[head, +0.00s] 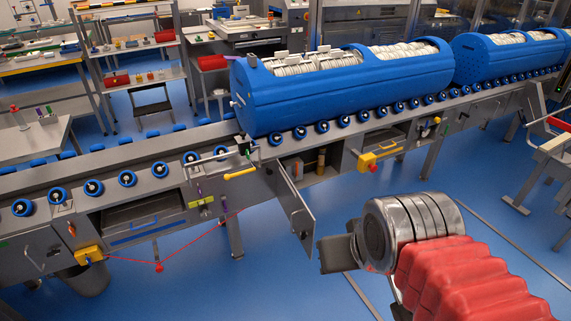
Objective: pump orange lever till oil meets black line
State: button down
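A yellow-orange handle (241,173) sticks out at the front of the conveyor, left of an open cabinet; I cannot tell if it is the orange lever. Inside the cabinet an upright amber-yellow cylinder (321,161) shows, small; it may hold the oil. No oil level or black line can be made out. My gripper (336,254) is the dark piece at the end of my metal wrist, at the lower middle right. It is in front of the conveyor, apart from the handle and cabinet. Its fingers are seen too poorly to tell open from shut.
The cabinet door (295,212) hangs open toward me. Blue tubs (340,95) with white items lie on the roller conveyor (105,160). A red cord (197,236) sags in front, from a yellow box (89,254). Blue floor (300,290) is clear before the conveyor.

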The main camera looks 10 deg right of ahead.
aim_at(295, 176)
jog(key=u, duration=0.3)
jog(key=i, duration=1.45)
jog(key=z, duration=0.55)
jog(key=i, duration=0.55)
jog(key=z, duration=0.3)
